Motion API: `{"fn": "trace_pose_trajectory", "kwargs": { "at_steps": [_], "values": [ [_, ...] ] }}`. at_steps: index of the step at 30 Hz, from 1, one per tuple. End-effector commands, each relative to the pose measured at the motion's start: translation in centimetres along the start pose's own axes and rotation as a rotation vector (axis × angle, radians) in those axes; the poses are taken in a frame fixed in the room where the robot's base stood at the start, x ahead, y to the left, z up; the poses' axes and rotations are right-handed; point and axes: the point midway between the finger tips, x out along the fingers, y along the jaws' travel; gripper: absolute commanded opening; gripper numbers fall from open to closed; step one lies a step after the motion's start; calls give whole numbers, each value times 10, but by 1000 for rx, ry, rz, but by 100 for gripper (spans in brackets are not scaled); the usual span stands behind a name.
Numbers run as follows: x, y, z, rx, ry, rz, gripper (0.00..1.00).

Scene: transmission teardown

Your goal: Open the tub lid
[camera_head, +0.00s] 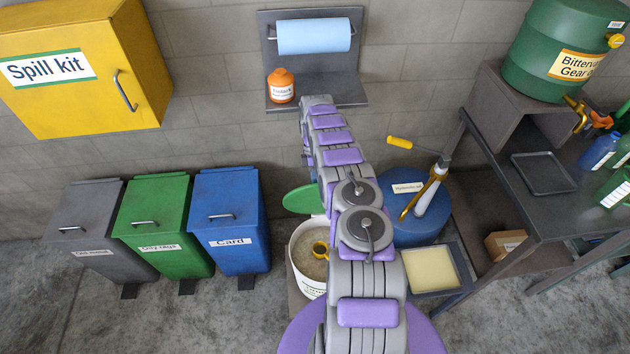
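The white tub (303,284) stands on the floor near the middle, partly hidden behind my arm. Its mouth is uncovered, showing pale granules and a yellow scoop (320,250) inside. A green disc that looks like the tub lid (301,200) is at the tub's back edge, off the mouth. My arm covers its right side, so I cannot tell whether it is hinged to the tub. My arm reaches up the middle of the view past the tub. My gripper's fingers cannot be made out; they are hidden by the arm.
A blue drum (420,228) with a hand pump and a shallow tray (431,270) stand right of the tub. Blue, green and grey bins (228,222) stand left. A workbench (560,208) is at the right. Floor at the front left is clear.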

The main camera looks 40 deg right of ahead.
Motion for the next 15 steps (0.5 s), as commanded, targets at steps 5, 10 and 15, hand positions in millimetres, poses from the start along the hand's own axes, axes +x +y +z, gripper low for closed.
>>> {"fn": "trace_pose_trajectory", "kwargs": {
  "at_steps": [5,10,15],
  "values": [
    [12,1,3,3,-1,-11,23],
    [9,-1,3,2,0,-4,38],
    [7,-2,2,3,-2,-2,38]
  ]
}}
